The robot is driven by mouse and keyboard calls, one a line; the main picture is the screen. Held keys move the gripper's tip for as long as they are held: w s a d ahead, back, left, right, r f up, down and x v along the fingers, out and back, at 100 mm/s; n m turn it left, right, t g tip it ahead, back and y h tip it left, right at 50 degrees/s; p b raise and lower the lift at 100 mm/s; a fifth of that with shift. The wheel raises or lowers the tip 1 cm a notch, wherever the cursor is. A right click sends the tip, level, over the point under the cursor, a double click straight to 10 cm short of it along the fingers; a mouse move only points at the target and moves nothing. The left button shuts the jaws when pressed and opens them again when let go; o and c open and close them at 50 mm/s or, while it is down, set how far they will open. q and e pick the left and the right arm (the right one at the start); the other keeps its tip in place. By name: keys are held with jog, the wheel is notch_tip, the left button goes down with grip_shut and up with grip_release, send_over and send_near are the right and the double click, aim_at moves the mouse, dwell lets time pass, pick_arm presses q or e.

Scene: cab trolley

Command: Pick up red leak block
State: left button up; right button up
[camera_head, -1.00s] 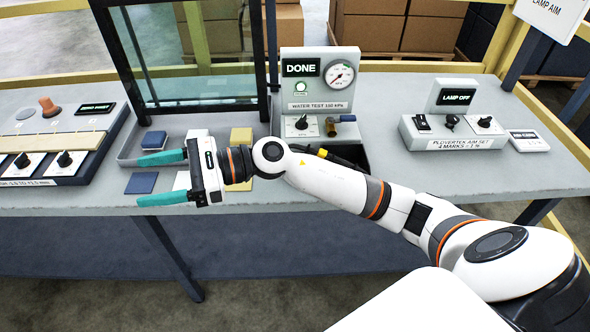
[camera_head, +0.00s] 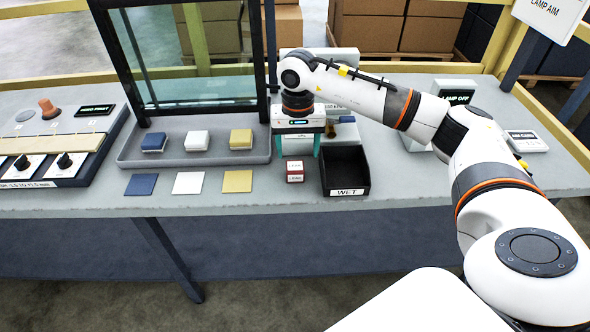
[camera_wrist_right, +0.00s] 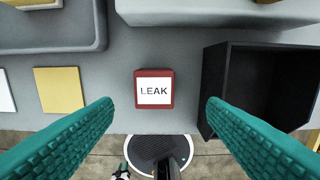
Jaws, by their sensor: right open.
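The red leak block (camera_head: 294,178) sits on the table just left of the black bin. In the right wrist view the block (camera_wrist_right: 154,89) shows its white LEAK label, centred between my teal fingers. My right gripper (camera_head: 297,149) points down and is open and empty. In the head view it hangs just behind and above the block, apart from it. My left gripper is not in view.
The black WET bin (camera_head: 347,190) stands close to the block's right. A grey tray (camera_head: 180,162) with blue, white and yellow blocks lies left, with matching flat squares in front. The water test unit is mostly hidden behind my right arm.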

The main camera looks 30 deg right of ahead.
aim_at(295, 166)
jog(key=shift+w+a+f+p, duration=0.1)
jog(key=shift+f+p, duration=0.05)
jog(key=shift+f, duration=1)
jog(key=shift+w+f+p, duration=0.15)
jog(key=shift+f+p, duration=0.05)
jog(key=shift+f, duration=0.95)
jog(key=shift+w+a+f+p, duration=0.1)
jog(key=shift+f+p, duration=0.05)
jog(key=shift+f, duration=1)
jog(key=c, duration=1.1)
